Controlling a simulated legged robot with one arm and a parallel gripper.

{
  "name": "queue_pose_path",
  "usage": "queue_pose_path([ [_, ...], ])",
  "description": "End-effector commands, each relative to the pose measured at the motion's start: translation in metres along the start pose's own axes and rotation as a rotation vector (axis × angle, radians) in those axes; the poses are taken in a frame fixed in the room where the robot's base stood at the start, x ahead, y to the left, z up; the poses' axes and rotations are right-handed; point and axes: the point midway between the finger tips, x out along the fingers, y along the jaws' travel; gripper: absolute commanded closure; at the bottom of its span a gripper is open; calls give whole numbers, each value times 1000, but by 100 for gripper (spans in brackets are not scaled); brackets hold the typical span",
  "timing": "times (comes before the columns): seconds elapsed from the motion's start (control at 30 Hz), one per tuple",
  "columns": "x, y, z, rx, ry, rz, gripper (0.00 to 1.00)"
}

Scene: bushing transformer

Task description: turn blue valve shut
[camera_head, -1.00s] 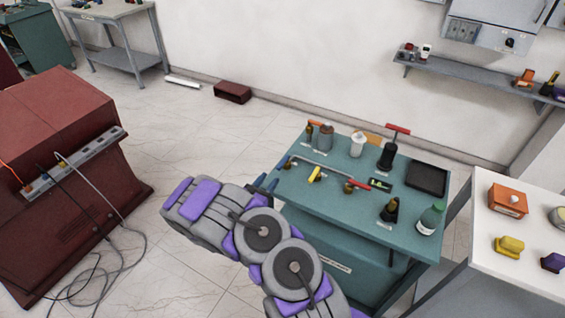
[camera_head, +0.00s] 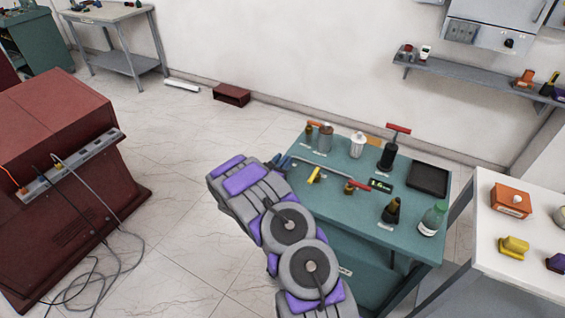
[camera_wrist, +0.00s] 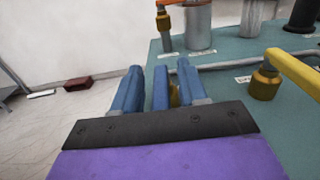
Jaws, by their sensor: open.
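My gripper (camera_wrist: 161,97) is open in the wrist view, with one blue finger on each side. A narrow blue bar, apparently the blue valve's handle (camera_wrist: 160,87), shows between the fingers, with a bit of brass body beside it. I cannot tell whether the fingers touch it. In the head view my gripper (camera_head: 278,161) is at the left edge of the teal table (camera_head: 340,208), and its blue fingers blend with the valve there. A grey pipe (camera_head: 325,170) runs from there past a yellow-handled valve (camera_head: 313,175) to a red-handled valve (camera_head: 358,186).
The yellow handle (camera_wrist: 295,70) is close at right in the wrist view. An orange-topped brass item (camera_wrist: 164,28) and a grey cylinder (camera_wrist: 198,26) stand behind the pipe. Bottles and a black tray (camera_head: 428,180) occupy the table's right. Open floor (camera_head: 190,200) lies left.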

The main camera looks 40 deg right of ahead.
Motion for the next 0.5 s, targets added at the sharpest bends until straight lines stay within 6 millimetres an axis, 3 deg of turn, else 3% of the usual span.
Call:
queue_pose_path([
  [0.07, 0, 0, 0, 0, 0, 0, 57],
  [0.5, 0, 0, 0, 0, 1, 0, 100],
])
